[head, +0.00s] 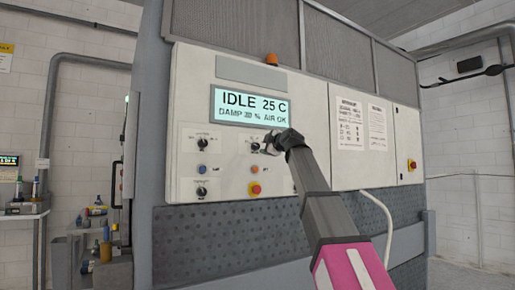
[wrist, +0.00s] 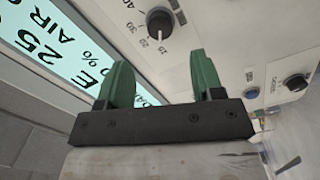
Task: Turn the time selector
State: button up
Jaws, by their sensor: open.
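A black dial knob (wrist: 160,25) with a printed number scale, possibly the time selector, is on the white panel. In the wrist view it lies beyond the fingertips, between their lines. My gripper (wrist: 163,80) has two green fingers spread apart with nothing between them. In the head view my gripper (head: 270,143) is in front of the panel just under the display, right beside this knob (head: 255,147) and partly over it. I cannot tell whether a finger touches it. The knob's name label is not readable.
The lit display (head: 250,107) reads IDLE 25 C above the knobs. Two more knobs, upper (head: 203,143) and lower (head: 202,190), sit to the left. A blue button (head: 202,169) and a red stop button (head: 255,188) are below. The panel face is close to my fingers.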

aim_at(257, 146)
jog(key=x, duration=0.8)
jog(key=c, duration=0.9)
